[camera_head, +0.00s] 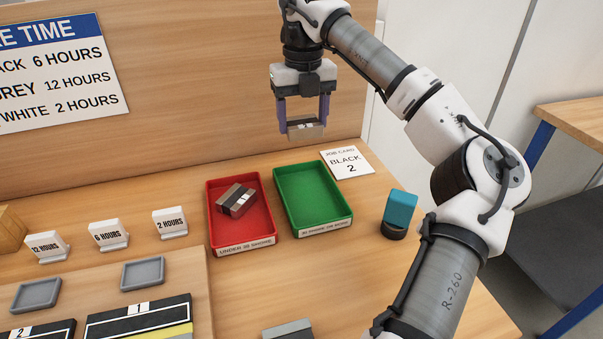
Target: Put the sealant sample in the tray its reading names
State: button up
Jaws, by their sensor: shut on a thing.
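My gripper (304,112) is shut on a small grey-brown block with a pale and dark mark (305,131), presumably a sealant sample. It is held up in front of the wooden back board, above and behind the trays. The red tray (213,216), labelled "UNDER 30 SHORE", has a similar grey-brown block with a dark and pale stripe (236,200) lying in it. The green tray (312,196) is empty; its label seems to read "30 SHORE OR MORE". The job card (347,163) reads "BLACK 2". No reading is visible on the teal device (400,210).
A cure-time sign (55,73) gives black 6, grey 12, white 2 hours. Cards for 12 (46,246), 6 (109,234) and 2 hours (170,222) stand at left, behind two grey dishes (143,273). A grey block (288,330) sits at the front edge.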

aim_at(302, 184)
notch_tip(302, 184, down, 13)
jog(key=shift+r+p, duration=0.1)
jog(key=shift+p, duration=0.6)
jog(key=shift+f, duration=0.25)
jog(key=o, duration=0.8)
jog(key=shift+c, duration=0.2)
jog(key=shift+r, duration=0.2)
notch_tip(302, 184, up, 12)
jog(key=shift+r+b, duration=0.1)
jog(key=shift+b, duration=0.6)
